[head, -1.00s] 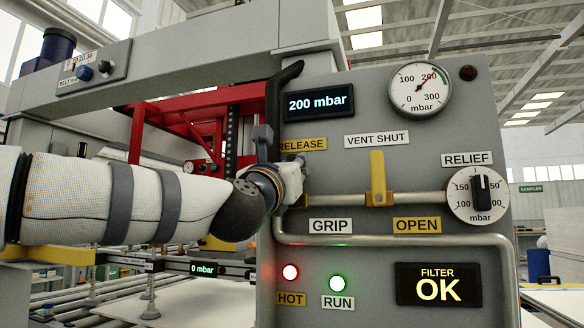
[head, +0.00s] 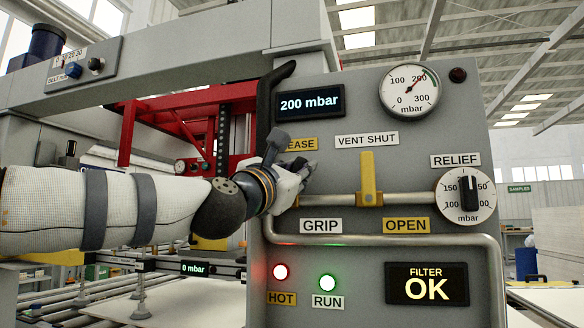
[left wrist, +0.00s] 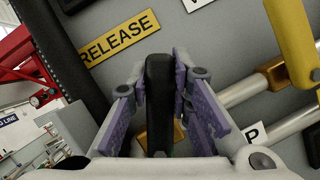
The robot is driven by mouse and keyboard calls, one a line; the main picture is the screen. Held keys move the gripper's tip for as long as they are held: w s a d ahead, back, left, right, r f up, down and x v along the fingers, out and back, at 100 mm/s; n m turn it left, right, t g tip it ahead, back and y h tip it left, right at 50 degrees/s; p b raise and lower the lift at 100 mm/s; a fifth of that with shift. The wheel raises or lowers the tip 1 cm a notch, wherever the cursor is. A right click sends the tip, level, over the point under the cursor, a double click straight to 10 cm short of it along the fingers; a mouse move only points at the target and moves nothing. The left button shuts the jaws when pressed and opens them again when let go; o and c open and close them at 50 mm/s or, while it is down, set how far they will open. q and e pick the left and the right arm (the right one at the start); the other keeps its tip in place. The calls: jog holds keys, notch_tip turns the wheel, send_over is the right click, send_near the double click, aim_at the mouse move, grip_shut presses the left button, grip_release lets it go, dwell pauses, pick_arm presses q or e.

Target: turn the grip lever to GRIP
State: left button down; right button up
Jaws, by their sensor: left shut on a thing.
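The grip lever (left wrist: 159,90) is a dark, narrow handle between the purple-padded fingers of my left gripper in the left wrist view. In the head view my left gripper (head: 304,176) is at the panel's left side, between the RELEASE label (head: 302,144) above and the GRIP label (head: 321,226) below. The gripper is shut on the lever and hides it in the head view. In the left wrist view the RELEASE label (left wrist: 117,38) is up and left of the lever tip. My right gripper is not in view.
A yellow vent lever (head: 368,178) stands upright just right of my gripper, under VENT SHUT. A horizontal pipe (head: 410,198) leads to the RELIEF knob (head: 467,194). A bent rail (head: 400,240) runs below. The panel display (head: 310,102) reads 200 mbar.

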pick_arm(q)
jog(key=shift+s+d+f+m+g+h, duration=0.1)
jog(key=shift+d+m+g+h, duration=0.05)
jog(key=shift+m, duration=0.4)
jog(key=shift+d+f+m+g+h, duration=0.1)
jog(key=shift+d+m+g+h, duration=0.05)
jog(key=shift+m, duration=0.4)
jog(key=c, duration=1.4)
grip_release()
jog(key=shift+c, duration=0.2)
